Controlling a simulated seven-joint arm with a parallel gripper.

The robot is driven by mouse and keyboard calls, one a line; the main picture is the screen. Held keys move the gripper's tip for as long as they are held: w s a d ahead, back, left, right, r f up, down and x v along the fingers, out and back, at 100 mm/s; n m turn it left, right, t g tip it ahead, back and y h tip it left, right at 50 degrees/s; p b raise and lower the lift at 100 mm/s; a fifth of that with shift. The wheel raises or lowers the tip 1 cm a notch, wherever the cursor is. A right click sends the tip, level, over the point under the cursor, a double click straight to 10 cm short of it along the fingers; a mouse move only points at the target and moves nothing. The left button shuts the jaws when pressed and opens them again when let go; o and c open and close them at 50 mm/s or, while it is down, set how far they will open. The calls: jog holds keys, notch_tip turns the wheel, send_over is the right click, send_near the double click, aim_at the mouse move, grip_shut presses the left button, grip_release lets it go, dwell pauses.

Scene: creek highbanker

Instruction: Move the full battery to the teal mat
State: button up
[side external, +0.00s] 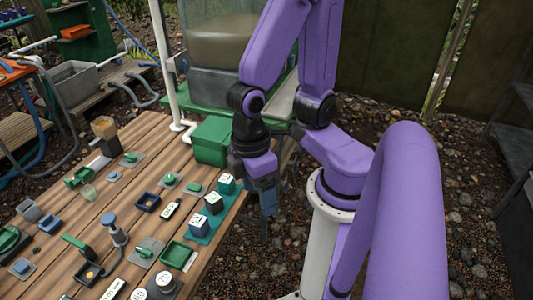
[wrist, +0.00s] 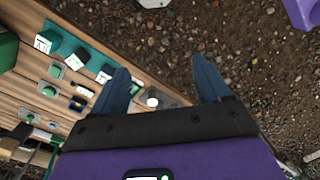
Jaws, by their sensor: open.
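Three block-shaped items with white labelled tops stand in a row near the table's right edge: a teal one (side external: 226,184), a dark one (side external: 213,203) and another dark one (side external: 198,226). They look like batteries, but I cannot tell which is full. A teal mat (side external: 208,238) shows under and beside the dark ones. The row also shows at the upper left of the wrist view, with one block (wrist: 75,58) in its middle. My gripper (side external: 268,212) is open and empty, pointing down just off the table's right edge, right of the row. It also shows in the wrist view (wrist: 160,66).
A green box (side external: 211,141) stands at the table's back right corner. A navy tray (side external: 148,202), a green tray (side external: 178,255), a black-and-white item (side external: 171,209) and several small switches crowd the wooden table (side external: 128,228). Gravel ground lies below my gripper.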

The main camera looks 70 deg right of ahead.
jog(key=d+r+n+t, duration=0.1)
jog(key=d+r+n, duration=0.1)
jog(key=d+r, duration=0.3)
jog(key=shift+n, duration=0.3)
